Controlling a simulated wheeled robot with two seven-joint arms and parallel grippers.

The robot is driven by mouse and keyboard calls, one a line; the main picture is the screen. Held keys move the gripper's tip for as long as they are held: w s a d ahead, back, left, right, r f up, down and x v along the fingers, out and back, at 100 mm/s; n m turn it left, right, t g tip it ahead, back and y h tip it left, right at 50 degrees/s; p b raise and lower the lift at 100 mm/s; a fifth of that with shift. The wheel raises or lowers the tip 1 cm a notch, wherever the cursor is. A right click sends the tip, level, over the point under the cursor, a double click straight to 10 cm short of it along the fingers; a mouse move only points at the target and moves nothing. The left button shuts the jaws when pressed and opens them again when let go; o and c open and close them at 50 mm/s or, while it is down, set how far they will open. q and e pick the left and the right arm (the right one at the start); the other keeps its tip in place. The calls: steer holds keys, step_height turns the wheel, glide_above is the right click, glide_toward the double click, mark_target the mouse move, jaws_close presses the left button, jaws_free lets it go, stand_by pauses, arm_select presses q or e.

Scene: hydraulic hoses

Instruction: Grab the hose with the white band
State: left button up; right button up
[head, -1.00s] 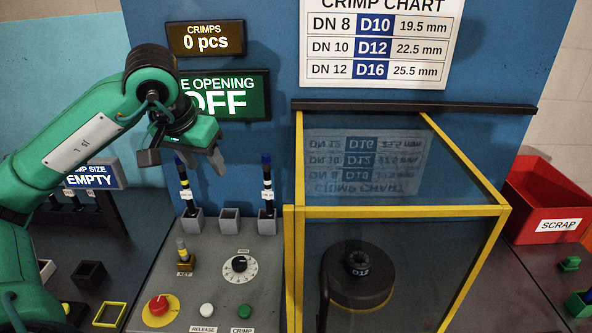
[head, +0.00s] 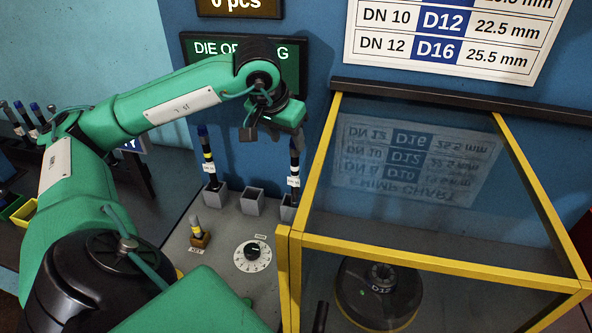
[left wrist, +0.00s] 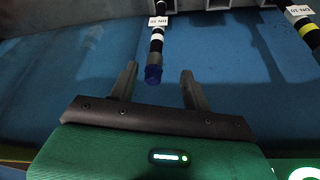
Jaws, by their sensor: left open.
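The hose with the white band (head: 294,160) stands upright in a grey holder on the machine's panel, right of the gripper's middle in the head view. It has a black body and a white tag. In the left wrist view, the white-banded hose (left wrist: 156,46) points its blue end between the two fingers, with space on both sides. My left gripper (head: 273,135) is open and empty, close above this hose; its fingers also show in the left wrist view (left wrist: 159,70). A similar hose with a yellow band (head: 207,155) stands to the left. My right gripper is not in view.
An empty grey holder (head: 252,201) sits between the two hoses. The yellow-framed clear guard (head: 440,250) stands close to the right. A dial (head: 252,256) and a key switch (head: 199,238) are on the panel in front. A blue wall is behind.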

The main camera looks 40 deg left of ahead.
mark_target(295, 151)
arm_select(q)
steer(key=x, duration=0.2)
steer(key=p+x, duration=0.2)
steer(key=x, duration=0.1)
steer(key=shift+w+d+f, duration=0.3)
steer(key=shift+w, duration=0.05)
steer(key=shift+s, duration=0.1)
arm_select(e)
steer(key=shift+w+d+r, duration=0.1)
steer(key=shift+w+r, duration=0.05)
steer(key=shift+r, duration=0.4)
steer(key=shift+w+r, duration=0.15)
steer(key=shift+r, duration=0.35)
arm_select(q)
steer(key=shift+c, duration=1)
jaws_close()
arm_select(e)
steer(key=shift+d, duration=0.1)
